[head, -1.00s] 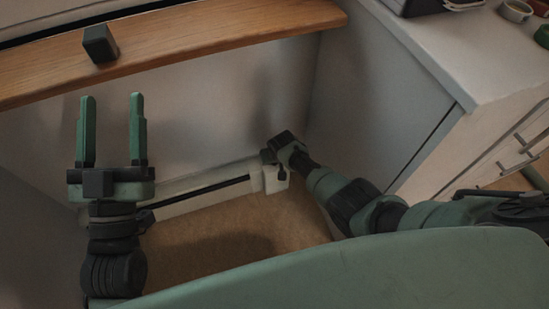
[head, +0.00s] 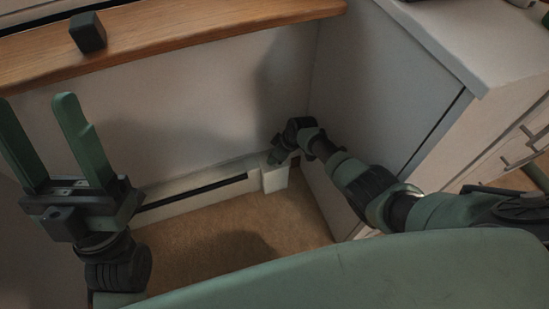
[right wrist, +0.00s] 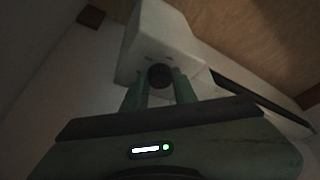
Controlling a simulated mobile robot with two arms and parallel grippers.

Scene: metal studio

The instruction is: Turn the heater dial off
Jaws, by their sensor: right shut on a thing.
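The white baseboard heater (head: 165,207) runs along the foot of the back wall, with a boxy end cap (head: 275,180) in the right corner. In the right wrist view the end cap (right wrist: 160,40) carries a round dark dial (right wrist: 160,76). My right gripper (head: 277,158) is at the top of the end cap and hides the dial in the head view. In the right wrist view its green fingers (right wrist: 161,88) are shut on the dial, one on each side. My left gripper (head: 36,102) is open and empty, raised at the left, away from the heater.
A wooden shelf (head: 200,40) with a small dark block (head: 88,32) crosses above the heater. A cabinet (head: 385,100) stands close to my right arm. The brown floor (head: 235,245) in front of the heater is clear.

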